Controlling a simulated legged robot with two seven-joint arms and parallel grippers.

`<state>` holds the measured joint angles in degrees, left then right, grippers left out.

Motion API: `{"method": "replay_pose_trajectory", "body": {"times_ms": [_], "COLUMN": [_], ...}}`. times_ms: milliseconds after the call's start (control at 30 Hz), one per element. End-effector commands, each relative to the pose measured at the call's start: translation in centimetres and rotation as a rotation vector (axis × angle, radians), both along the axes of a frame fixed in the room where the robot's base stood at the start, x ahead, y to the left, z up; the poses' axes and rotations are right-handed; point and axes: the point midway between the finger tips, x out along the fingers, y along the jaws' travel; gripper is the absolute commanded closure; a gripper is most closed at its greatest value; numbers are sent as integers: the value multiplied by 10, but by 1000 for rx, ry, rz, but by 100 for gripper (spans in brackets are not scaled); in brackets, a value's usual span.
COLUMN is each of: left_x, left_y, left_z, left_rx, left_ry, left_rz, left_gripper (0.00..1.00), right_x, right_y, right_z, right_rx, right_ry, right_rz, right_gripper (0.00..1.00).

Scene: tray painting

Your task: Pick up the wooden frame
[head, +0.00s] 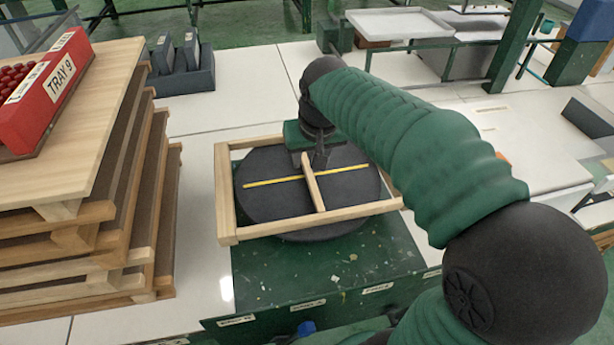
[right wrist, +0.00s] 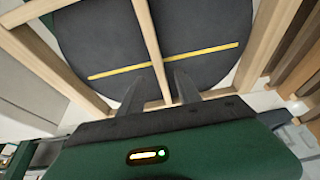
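The wooden frame (head: 226,192) lies on a dark round turntable (head: 270,210) marked with a yellow line. It is a pale rectangle with one middle crossbar (head: 313,184). Part of its right side is hidden behind my right arm. My right gripper (head: 315,160) is over the far end of the crossbar. In the right wrist view, the fingers of the gripper (right wrist: 160,76) stand on either side of the crossbar (right wrist: 149,42), with a gap on both sides. The gripper is open. My left gripper is not in view.
A stack of wooden trays (head: 75,215) stands at the left, with a red box labelled TRAY 9 (head: 62,88) on top. A dark blue-grey bin (head: 183,78) is behind it. White table surface (head: 250,85) is clear behind the turntable.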

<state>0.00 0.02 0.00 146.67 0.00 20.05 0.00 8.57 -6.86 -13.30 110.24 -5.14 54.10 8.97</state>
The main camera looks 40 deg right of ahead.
Motion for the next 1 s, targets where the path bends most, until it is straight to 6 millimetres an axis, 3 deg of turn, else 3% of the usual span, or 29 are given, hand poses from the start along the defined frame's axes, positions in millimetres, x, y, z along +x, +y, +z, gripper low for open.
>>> {"method": "replay_pose_trajectory", "body": {"times_ms": [267, 500, 800, 1000], "left_x": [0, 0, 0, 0], "left_y": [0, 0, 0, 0], "left_z": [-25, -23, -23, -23], "left_rx": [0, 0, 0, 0], "left_ry": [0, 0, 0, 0], "left_rz": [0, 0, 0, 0], "left_gripper": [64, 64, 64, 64], "right_x": [12, 14, 14, 14], "right_y": [-6, -7, -7, -8], "right_z": [-47, -48, -47, -47], "right_rx": [1, 1, 0, 0], "right_ry": [4, 2, 1, 1], "right_rz": [0, 0, 0, 0], "right_gripper": [60, 60, 99, 100]}}
